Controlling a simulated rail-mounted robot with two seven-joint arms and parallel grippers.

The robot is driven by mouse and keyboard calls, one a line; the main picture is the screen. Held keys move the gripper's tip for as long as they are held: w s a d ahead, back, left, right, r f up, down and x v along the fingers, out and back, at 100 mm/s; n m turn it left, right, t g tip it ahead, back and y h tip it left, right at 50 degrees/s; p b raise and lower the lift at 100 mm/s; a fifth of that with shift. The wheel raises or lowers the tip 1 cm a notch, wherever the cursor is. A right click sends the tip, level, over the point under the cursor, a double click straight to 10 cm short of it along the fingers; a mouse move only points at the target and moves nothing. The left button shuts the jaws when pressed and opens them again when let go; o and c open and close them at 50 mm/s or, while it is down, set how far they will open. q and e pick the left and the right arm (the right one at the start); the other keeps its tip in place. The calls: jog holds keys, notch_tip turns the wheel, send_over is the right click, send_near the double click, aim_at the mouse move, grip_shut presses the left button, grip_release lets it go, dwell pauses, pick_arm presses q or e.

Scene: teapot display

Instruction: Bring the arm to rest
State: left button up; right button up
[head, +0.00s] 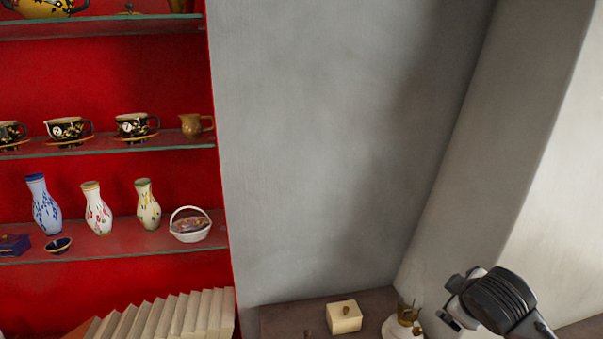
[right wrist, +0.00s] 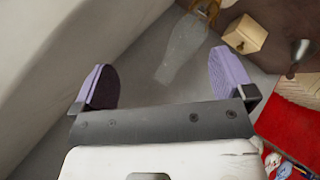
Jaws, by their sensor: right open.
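My right arm (head: 495,300) shows at the lower right of the head view, in front of the pale wall. Its fingertips cannot be made out there. In the right wrist view my right gripper (right wrist: 161,62) is open, with its two purple-padded fingers wide apart and nothing between them. It is held clear of the dark table (right wrist: 285,15), which lies beyond it. My left gripper is not in view.
A cream box with a knob (head: 344,318) and a brass-coloured piece (head: 407,312) stand on the dark table (head: 290,318). At left, glass shelves (head: 110,250) hold vases (head: 96,210), cups (head: 70,131) and a white basket (head: 190,230). Books (head: 170,318) stand below. The grey wall between is bare.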

jog(key=s+a+m+t+y+p, duration=0.15)
jog(key=s+a+t, duration=0.25)
jog(key=s+a, duration=0.45)
jog(key=s+a+f+m+g+p, duration=0.1)
jog(key=s+f+g, duration=0.3)
jog(key=s+f, duration=0.8)
jog(key=s+a+f+m+g+y+p, duration=0.1)
jog(key=s+f+m+g+p, duration=0.2)
jog(key=s+f, duration=1)
jog(key=s+g+p, duration=0.1)
jog(key=s, duration=0.5)
jog(key=shift+f+g, duration=0.15)
jog(key=shift+g, duration=0.25)
jog(key=shift+s+m, duration=0.1)
jog(key=shift+m, duration=0.15)
